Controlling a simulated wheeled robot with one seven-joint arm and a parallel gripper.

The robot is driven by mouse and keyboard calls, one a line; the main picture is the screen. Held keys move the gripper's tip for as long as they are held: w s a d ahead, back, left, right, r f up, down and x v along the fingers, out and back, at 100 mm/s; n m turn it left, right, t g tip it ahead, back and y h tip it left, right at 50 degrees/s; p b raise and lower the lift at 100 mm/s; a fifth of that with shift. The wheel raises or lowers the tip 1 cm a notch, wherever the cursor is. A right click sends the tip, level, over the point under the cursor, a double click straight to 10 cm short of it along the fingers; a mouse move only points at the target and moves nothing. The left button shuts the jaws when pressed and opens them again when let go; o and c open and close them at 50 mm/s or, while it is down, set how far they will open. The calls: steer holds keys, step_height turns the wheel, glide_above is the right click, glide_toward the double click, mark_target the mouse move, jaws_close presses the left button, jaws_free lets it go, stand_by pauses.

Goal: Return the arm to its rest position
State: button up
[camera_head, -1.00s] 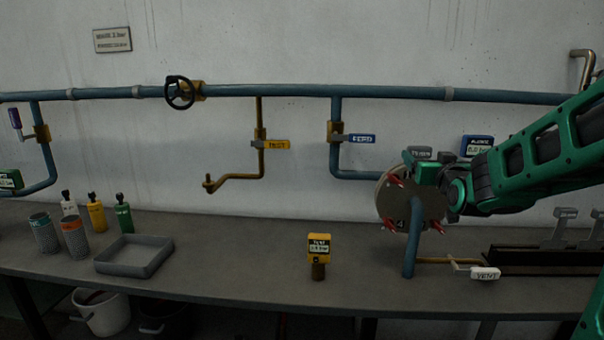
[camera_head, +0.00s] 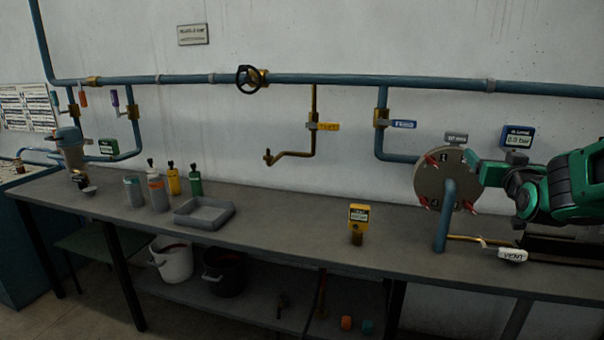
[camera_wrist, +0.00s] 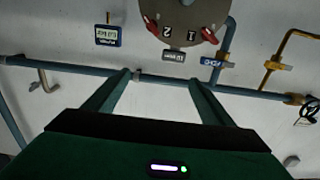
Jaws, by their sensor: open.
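My green arm comes in from the right edge of the head view. My gripper (camera_head: 478,174) is at the right side of the round grey-brown disc (camera_head: 432,180) with red clamps; I cannot tell from this view whether it touches. In the wrist view my gripper (camera_wrist: 160,80) has its two green fingers spread apart with nothing between them. There the disc (camera_wrist: 184,20), marked 1 and 2, lies beyond the fingertips. The blue-framed gauge (camera_head: 518,136) is on the wall above my gripper.
A bench (camera_head: 290,225) runs below. It carries a yellow test gauge (camera_head: 358,218), a grey tray (camera_head: 222,213), several bottles, and a white-tagged vent valve (camera_head: 512,254) beneath my arm. Blue pipe (camera_head: 340,80) runs along the wall. The bench middle is mostly clear.

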steer(key=s+f+m+g+y, duration=0.1)
steer(key=s+f+g, duration=0.8)
steer(key=s+f, duration=0.65)
steer(key=s+a+f+g+y, duration=0.1)
steer(key=s+a+f+g, duration=0.1)
steer(key=s, duration=0.6)
steer(key=s+a+f+m+g+y, duration=0.1)
steer(key=s+a+f+g, duration=0.1)
steer(key=s, duration=0.6)
steer(key=s+a+f+m+g+y, duration=0.1)
steer(key=s+g, duration=0.3)
steer(key=s, duration=0.4)
steer(key=shift+s+a+f+g+y, duration=0.2)
steer(key=shift+a+f+g+y, duration=0.1)
steer(key=shift+a+f+y, duration=0.25)
steer(key=shift+a+r, duration=0.1)
steer(key=shift+w+f, duration=0.25)
steer(key=shift+w, duration=0.4)
